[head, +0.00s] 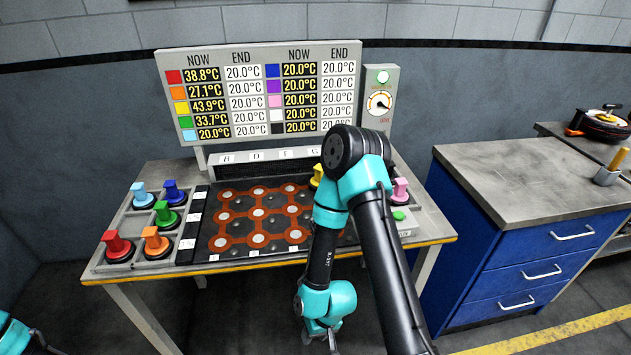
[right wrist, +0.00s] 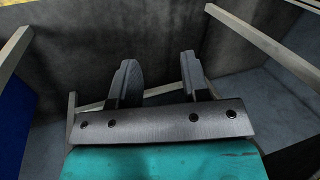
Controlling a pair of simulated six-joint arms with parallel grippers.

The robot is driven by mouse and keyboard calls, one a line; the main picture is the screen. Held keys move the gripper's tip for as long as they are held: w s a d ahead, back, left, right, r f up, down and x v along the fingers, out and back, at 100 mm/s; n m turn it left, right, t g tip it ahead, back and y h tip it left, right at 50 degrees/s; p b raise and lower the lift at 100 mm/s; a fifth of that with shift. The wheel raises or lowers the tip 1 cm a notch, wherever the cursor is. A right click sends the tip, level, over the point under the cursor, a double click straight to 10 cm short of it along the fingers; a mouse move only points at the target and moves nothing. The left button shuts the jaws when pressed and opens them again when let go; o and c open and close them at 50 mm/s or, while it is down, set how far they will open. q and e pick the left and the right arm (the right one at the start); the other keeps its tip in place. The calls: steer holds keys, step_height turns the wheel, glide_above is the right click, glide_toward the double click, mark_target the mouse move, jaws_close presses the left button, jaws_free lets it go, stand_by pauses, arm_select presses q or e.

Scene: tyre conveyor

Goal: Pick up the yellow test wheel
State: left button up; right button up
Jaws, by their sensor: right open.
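A yellow piece (head: 317,175), the one that fits the yellow test wheel, stands at the back of the table in the head view. My right arm hides much of it. My right gripper (head: 326,343) hangs low in front of the table, pointing down, well away from the yellow piece. In the right wrist view its two dark fingers (right wrist: 158,78) are apart with nothing between them.
Red (head: 116,245), orange (head: 155,241), green (head: 165,213), light blue (head: 141,195) and dark blue (head: 174,191) pieces stand in a left tray. An orange-patterned board (head: 228,242) lies mid-table. A pink piece (head: 400,190) stands right. A temperature display (head: 262,92) rises behind. A blue cabinet (head: 530,235) is at right.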

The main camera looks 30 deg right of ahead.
stand_by(0.5)
steer(key=o, duration=0.5)
